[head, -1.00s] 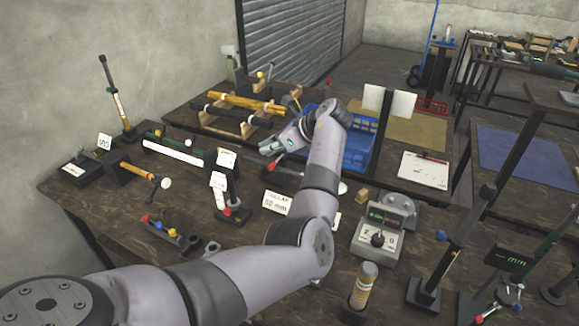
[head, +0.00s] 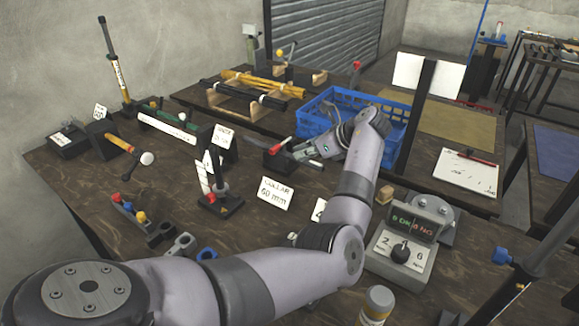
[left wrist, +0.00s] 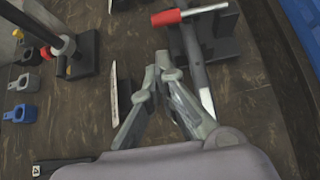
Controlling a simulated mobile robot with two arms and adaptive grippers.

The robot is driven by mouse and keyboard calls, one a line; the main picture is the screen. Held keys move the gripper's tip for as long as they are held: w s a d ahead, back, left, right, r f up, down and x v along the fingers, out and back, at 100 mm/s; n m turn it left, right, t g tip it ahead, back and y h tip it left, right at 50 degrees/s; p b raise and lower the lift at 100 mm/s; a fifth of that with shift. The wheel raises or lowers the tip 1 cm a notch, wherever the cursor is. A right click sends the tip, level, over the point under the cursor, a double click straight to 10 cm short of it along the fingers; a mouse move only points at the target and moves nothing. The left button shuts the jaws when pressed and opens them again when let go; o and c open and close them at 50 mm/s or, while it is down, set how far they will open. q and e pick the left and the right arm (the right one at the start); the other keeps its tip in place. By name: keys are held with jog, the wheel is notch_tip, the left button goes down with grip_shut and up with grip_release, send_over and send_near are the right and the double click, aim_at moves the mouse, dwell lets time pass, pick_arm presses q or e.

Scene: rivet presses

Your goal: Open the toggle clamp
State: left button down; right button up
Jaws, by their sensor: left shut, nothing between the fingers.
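The toggle clamp has a red handle (head: 278,149) and a dark base, and stands on the bench just left of the blue crate. In the left wrist view its red handle (left wrist: 180,16) lies crosswise at the top, with a grey metal bar (left wrist: 194,62) running down from it beside the black base (left wrist: 218,45). My left gripper (head: 300,153) is just right of the handle, above the clamp. In the left wrist view my left fingers (left wrist: 164,66) are shut and empty, left of the bar and below the handle; contact cannot be told. My right gripper is out of view.
The blue crate (head: 318,124) stands close behind my left gripper. A "collar 60 mm" card (head: 276,194) stands in front of the clamp. A black-based post (head: 221,200) stands to the left, and a gauge box (head: 402,250) to the right.

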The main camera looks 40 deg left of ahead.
aim_at(281, 145)
pick_arm(q)
jog(key=x, duration=0.9)
jog(key=shift+s+a+f, duration=0.1)
jog(key=shift+s+a, duration=0.1)
jog(key=shift+a, duration=0.15)
